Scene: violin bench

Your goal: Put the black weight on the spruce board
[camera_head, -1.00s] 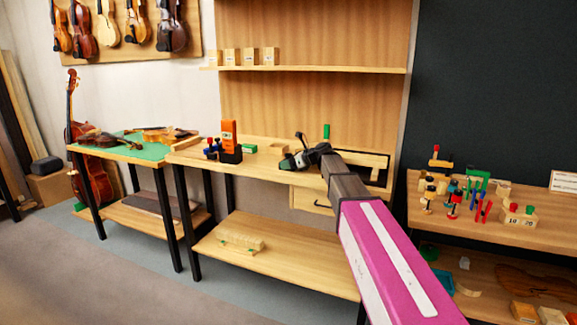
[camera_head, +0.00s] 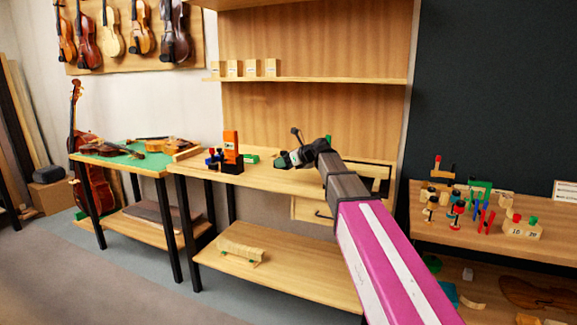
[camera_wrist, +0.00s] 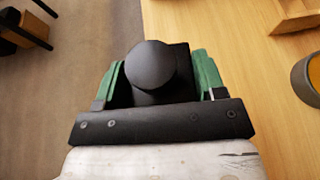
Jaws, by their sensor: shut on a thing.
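My gripper (camera_wrist: 153,85) is shut on the black weight (camera_wrist: 151,66), with a green pad on each side of it. The weight has a round knob on top and a square dark body below. In the head view my gripper (camera_head: 282,161) is over the middle of the bench top, near the front edge; the weight cannot be made out clearly there. In the wrist view the floor shows to the left and the bench top to the right. I cannot tell which wooden piece is the spruce board.
An orange and black tool (camera_head: 231,152) and a green block (camera_head: 251,158) stand left of my gripper on the bench (camera_head: 200,168). A wooden piece (camera_wrist: 296,15) and a round dark cup (camera_wrist: 309,78) are at the wrist view's right. A side table (camera_head: 470,238) holds clamps.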

